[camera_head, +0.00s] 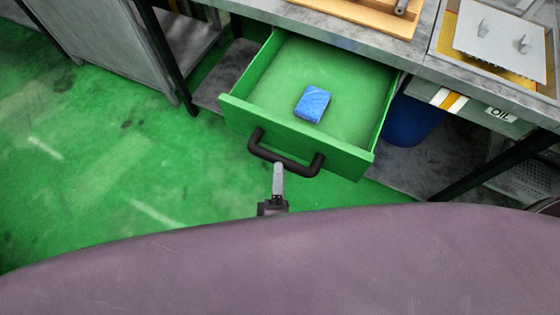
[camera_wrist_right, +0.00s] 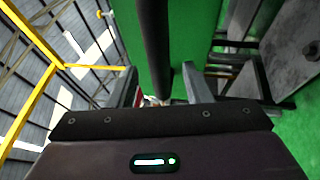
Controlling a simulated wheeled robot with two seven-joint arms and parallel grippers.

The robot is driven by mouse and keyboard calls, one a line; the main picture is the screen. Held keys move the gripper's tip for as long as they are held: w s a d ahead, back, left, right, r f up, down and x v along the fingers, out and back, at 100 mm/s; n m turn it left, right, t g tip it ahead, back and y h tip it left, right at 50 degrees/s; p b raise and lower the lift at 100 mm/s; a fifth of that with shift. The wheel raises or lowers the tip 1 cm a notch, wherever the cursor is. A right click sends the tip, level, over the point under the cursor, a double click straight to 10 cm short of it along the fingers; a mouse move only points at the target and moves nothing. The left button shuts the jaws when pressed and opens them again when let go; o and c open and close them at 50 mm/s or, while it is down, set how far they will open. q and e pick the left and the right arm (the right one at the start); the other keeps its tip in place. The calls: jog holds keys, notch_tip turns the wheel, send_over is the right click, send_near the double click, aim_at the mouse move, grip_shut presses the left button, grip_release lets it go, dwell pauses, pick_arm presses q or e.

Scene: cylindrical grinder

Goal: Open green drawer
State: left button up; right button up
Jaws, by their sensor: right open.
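The green drawer (camera_head: 290,137) is pulled out from under the workbench, and its inside shows. A blue block (camera_head: 312,103) lies on its floor. A black bar handle (camera_head: 286,163) is fixed to the drawer's front; it also shows in the right wrist view (camera_wrist_right: 153,42), in line with the gap between the fingers. My right gripper (camera_head: 278,170) is at the middle of the handle, on its near side. In the wrist view its two fingers (camera_wrist_right: 161,90) stand apart, so it is open. Whether they touch the handle I cannot tell. My left gripper is not in view.
The grey workbench (camera_head: 330,25) carries a wooden tray (camera_head: 372,14) and a metal plate (camera_head: 500,45). A blue bin (camera_head: 411,122) stands under it, right of the drawer. A grey cabinet (camera_head: 105,45) stands at the left. The green floor (camera_head: 130,150) at left is clear.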

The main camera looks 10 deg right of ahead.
jog(key=v, duration=0.3)
jog(key=shift+s, duration=0.4)
jog(key=shift+f, duration=0.15)
jog(key=s+d+f+m+g+y, duration=0.1)
jog(key=d+f+m+g+y, duration=0.25)
jog(key=f, duration=1.05)
jog(key=d+f+m+g+h, duration=0.15)
jog(key=d+f+g, duration=0.4)
jog(key=f, duration=0.75)
jog(key=s+d+f+m+g+y, duration=0.1)
jog(key=s+d+f+m+g, duration=0.3)
jog(key=s+f, duration=0.3)
jog(key=s+d+f+m+g, duration=0.5)
jog(key=s+f, duration=0.3)
jog(key=s, duration=0.3)
jog(key=shift+d+g+y, duration=0.3)
jog(key=shift+d+y, duration=0.1)
jog(key=shift+d, duration=0.5)
